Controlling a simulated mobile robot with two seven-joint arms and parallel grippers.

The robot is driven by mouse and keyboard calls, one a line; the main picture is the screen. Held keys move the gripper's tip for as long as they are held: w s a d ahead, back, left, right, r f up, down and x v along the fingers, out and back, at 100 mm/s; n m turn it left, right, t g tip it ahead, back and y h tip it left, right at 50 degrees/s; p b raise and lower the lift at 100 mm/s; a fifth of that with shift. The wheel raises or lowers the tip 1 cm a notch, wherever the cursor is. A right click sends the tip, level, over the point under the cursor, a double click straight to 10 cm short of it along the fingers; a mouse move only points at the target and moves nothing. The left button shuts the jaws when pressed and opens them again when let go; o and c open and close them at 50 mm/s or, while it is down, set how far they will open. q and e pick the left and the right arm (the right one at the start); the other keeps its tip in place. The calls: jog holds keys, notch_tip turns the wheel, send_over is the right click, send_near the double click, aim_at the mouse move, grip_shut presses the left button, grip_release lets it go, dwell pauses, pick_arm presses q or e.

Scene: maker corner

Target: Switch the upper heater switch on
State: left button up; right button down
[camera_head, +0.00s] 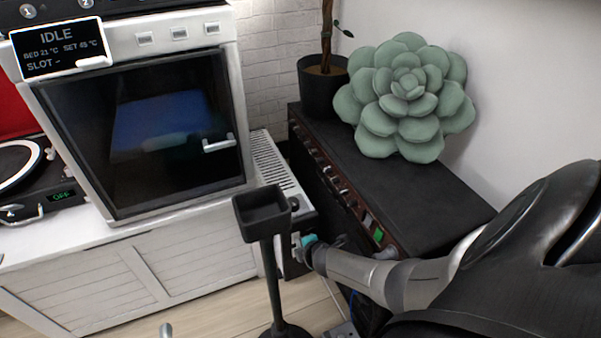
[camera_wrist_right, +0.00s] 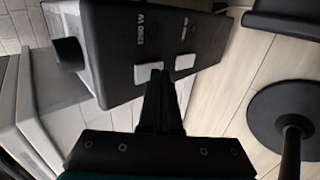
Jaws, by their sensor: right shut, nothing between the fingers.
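The heater (camera_head: 272,168) stands between the white cabinet and the dark amplifier-like box, with a pale slotted top. Its dark end panel (camera_wrist_right: 120,60) fills the upper middle of the right wrist view, with two white switches. One switch (camera_wrist_right: 149,73) is at the left, near the "1250 W" marking; the other (camera_wrist_right: 185,62) is to its right. The left one looks like the upper. My right gripper (camera_wrist_right: 160,80) is shut and empty, its tips at the left switch's lower edge; contact is unclear. In the head view the black stand partly hides the panel. My left gripper is not visible.
A black stand with a square tray (camera_head: 262,212) rises close in front of the heater. The dark box (camera_head: 400,190) carries a green succulent cushion (camera_head: 405,95) and a plant pot (camera_head: 322,88). A glass-fronted machine (camera_head: 150,130) reading IDLE stands left.

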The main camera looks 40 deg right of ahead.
jog(key=shift+w, duration=0.15)
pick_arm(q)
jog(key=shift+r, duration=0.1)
pick_arm(e)
jog(key=shift+d+r+p, duration=0.1)
jog(key=shift+r+p, duration=0.75)
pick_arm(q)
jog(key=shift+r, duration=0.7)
